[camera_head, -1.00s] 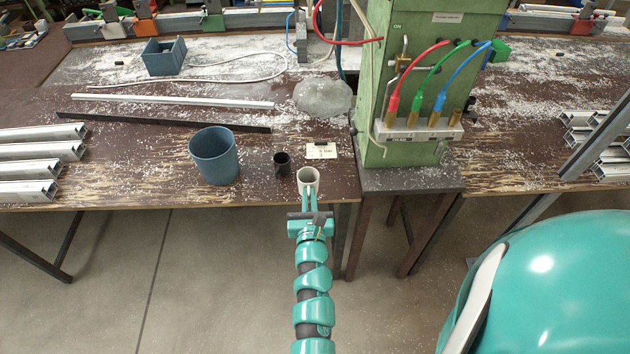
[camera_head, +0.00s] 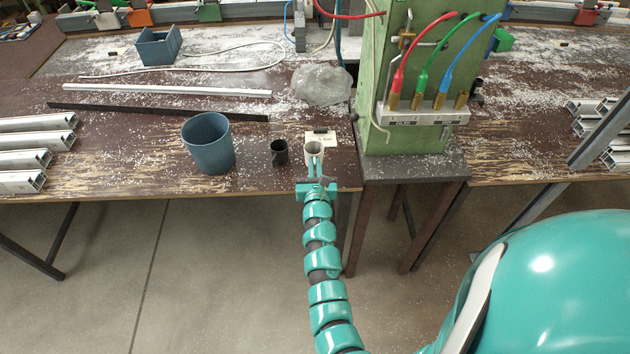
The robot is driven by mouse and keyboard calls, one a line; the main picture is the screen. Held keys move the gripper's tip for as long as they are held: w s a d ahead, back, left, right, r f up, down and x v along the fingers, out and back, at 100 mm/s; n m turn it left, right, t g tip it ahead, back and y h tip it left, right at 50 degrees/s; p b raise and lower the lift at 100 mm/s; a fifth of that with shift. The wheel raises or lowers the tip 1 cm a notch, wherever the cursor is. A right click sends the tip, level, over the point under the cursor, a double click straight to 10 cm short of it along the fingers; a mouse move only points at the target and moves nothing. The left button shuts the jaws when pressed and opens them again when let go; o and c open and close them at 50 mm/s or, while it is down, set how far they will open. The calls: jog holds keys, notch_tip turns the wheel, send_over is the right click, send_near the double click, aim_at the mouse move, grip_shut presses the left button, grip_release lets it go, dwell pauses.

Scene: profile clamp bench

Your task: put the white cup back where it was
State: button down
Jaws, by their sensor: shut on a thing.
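The white cup (camera_head: 314,149) is near the front right corner of the brown bench. My gripper (camera_head: 314,165) reaches in from the front and is shut on the cup. The cup looks upright, and its lower part is partly hidden by the fingers. I cannot tell whether its base touches the bench top. A small black cup (camera_head: 279,153) stands to its left, apart from it. A pale card (camera_head: 323,139) with a dark item on it lies just behind the white cup.
A blue bin (camera_head: 208,145) stands left of the black cup. The green cabinet (camera_head: 385,130) with coloured hoses rises to the right. Metal profiles (camera_head: 35,140) lie at the left. A grey heap (camera_head: 321,84) lies behind the card. The bench's front edge is close.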

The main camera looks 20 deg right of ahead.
jog(key=shift+w+d+f+b, duration=0.2)
jog(key=shift+w+f+b, duration=0.4)
jog(key=shift+f, duration=0.2)
notch_tip(320, 180, down, 2)
jog(key=shift+w+f+b, duration=0.1)
jog(key=shift+b, duration=0.75)
jog(key=shift+f, duration=0.45)
jog(key=shift+b, duration=0.3)
jog(key=shift+f, duration=0.2)
jog(key=c, duration=1.6)
grip_release()
jog(key=shift+o, duration=0.2)
jog(key=shift+r, duration=0.1)
